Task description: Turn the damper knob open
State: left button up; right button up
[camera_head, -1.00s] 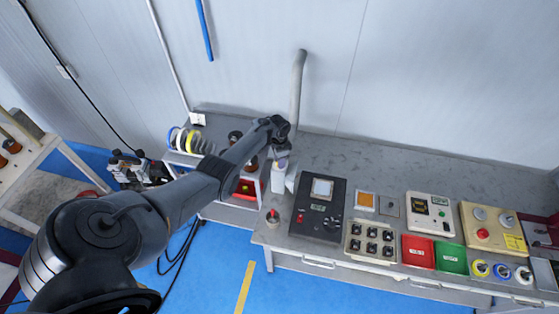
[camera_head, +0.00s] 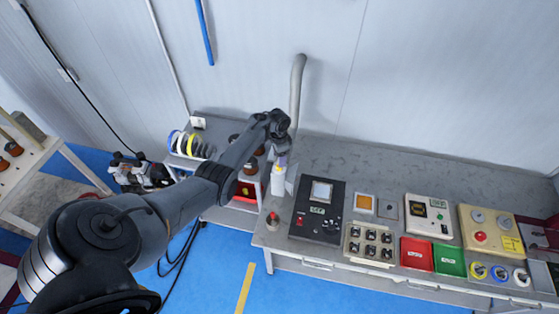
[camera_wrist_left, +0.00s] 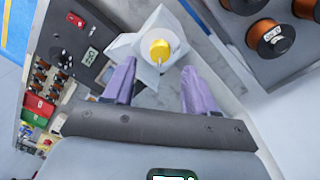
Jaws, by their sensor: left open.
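The damper knob (camera_wrist_left: 160,50) is round and yellow with a pale pointer, on a light grey housing (camera_wrist_left: 142,42) in the left wrist view. In the head view the housing (camera_head: 278,184) stands at the left end of the bench, below the grey pipe, with the knob hardly visible. My left gripper (camera_wrist_left: 158,68) is open. Its two purple fingers are apart, one on either side of the knob's line in the wrist view, and empty. I cannot tell how far the fingertips are from the knob. In the head view my left gripper (camera_head: 281,162) is just above the housing. My right gripper is not in view.
A black control panel (camera_head: 303,232) and several switch boxes lie on the grey bench (camera_head: 400,175) to the right. A grey pipe (camera_head: 297,90) rises behind the housing. Wire spools (camera_head: 190,144) stand on a rack to the left. A red button (camera_head: 273,219) sits near the bench's front corner.

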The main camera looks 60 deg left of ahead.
pick_arm(q)
jog(key=shift+a+r+p, duration=0.15)
jog(key=shift+r+p, duration=0.15)
jog(key=shift+r, duration=2.65)
jog(key=s+d+f+m+g+y, duration=0.1)
jog(key=s+d+f+g, duration=0.15)
jog(key=s+f, duration=0.55)
jog(key=s+d+f+g, duration=0.2)
jog(key=s+d+f, duration=0.1)
jog(key=s+f, duration=0.55)
jog(key=s+d+m+y, duration=0.2)
jog(key=s+d, duration=0.7)
jog(key=s+d+r+t+h, duration=0.1)
jog(key=d+r+t, duration=0.1)
jog(key=d+r, duration=0.5)
jog(key=s+d+r+t, duration=0.1)
jog(key=d+r+t, duration=0.1)
jog(key=d, duration=0.8)
jog(key=w+d+r+n+t+h, duration=0.1)
jog(key=w+d+r+t, duration=0.1)
jog(key=r, duration=0.4)
jog(key=w+d+r+n+t, duration=0.2)
jog(key=d+r, duration=0.1)
jog(key=r, duration=0.4)
jog(key=shift+w+d+r+h, duration=0.2)
jog(key=shift+r+h, duration=0.1)
jog(key=shift+h, duration=0.1)
